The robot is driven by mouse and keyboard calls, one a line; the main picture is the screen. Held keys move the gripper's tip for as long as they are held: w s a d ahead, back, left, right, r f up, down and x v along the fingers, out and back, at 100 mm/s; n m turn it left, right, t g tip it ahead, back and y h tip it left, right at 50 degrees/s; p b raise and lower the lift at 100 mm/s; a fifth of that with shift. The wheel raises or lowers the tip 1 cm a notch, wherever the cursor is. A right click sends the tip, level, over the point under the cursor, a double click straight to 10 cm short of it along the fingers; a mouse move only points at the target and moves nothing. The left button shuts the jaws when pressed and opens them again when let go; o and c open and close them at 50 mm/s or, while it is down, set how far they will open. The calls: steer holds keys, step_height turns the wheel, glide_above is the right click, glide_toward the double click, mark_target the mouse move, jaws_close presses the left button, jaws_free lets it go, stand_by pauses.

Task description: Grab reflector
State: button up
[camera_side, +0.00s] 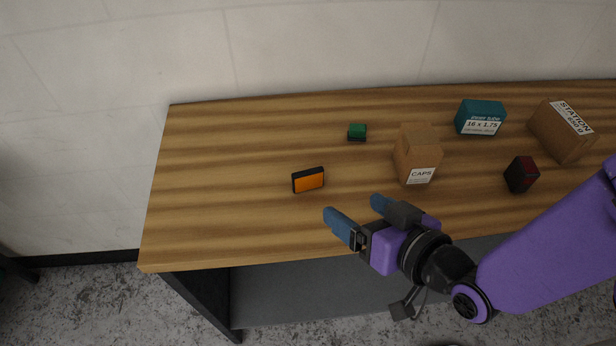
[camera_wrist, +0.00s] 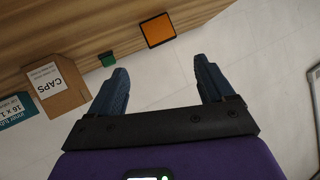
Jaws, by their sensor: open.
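The reflector (camera_side: 308,180) is an orange rectangle in a black frame, standing on the wooden table left of the CAPS box. In the wrist view the reflector (camera_wrist: 158,31) shows at the top, ahead of the gap between the fingers. My gripper (camera_side: 354,209) is open and empty, with two blue fingers. In the side view it is at the table's front edge, to the right of and nearer than the reflector, and apart from it. Both fingers of my gripper (camera_wrist: 160,78) show in the wrist view with nothing between them.
On the table (camera_side: 220,200) stand a small green block (camera_side: 357,132), a cardboard CAPS box (camera_side: 417,155), a teal inner tube box (camera_side: 481,117), a dark red block (camera_side: 521,174) and a cardboard STATION box (camera_side: 562,130). The table's left part is clear.

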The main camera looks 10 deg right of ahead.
glide_toward(311, 177)
steer(key=x, duration=0.5)
steer(key=shift+f, duration=0.3)
steer(key=shift+x, duration=2.8)
steer(key=shift+w+r, duration=0.1)
steer(key=shift+r, duration=0.1)
steer(key=c, duration=0.7)
